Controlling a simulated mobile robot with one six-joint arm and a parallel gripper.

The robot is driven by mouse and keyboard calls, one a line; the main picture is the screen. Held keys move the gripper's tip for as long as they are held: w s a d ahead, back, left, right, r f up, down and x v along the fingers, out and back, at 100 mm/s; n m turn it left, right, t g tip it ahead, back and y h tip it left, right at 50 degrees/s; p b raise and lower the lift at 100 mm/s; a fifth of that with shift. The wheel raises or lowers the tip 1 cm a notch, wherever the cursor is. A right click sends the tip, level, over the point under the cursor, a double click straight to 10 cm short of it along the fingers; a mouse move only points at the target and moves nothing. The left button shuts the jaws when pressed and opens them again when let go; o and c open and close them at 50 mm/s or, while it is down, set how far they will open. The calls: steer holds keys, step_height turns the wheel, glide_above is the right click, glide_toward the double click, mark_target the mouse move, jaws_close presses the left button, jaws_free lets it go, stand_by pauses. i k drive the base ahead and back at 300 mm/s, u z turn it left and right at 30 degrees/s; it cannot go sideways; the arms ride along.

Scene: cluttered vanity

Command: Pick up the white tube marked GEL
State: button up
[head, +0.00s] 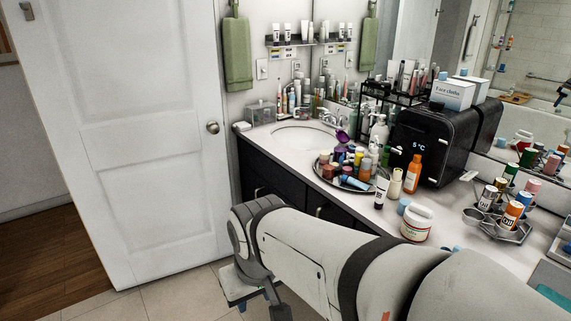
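A white tube with a dark cap (381,192) stands upright on the vanity counter, just right of the round tray. Several small white tubes with dark caps (287,32) stand on the wall shelf above the sink. The lettering on all of these is too small to read, so I cannot tell which is marked GEL. My gripper (278,311) hangs low in front of the cabinet, below counter height and well away from the tubes. Its fingers are mostly hidden or cut off by the bottom edge, and I cannot tell whether it is open.
The round tray (318,170) is crowded with bottles. A white jar (417,223), an orange bottle (412,174) and a black appliance (435,145) stand nearby. A wire holder with cans (497,232) is at the right. A white door (125,130) is at the left. Clear counter lies left of the tray.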

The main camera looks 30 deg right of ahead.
mark_target(383, 184)
steer(key=z, duration=0.7)
steer(key=i, duration=1.25)
steer(key=z, duration=0.95)
steer(key=k, duration=0.75)
steer(key=z, duration=0.1)
steer(key=i, duration=0.9)
steer(key=u, duration=0.05)
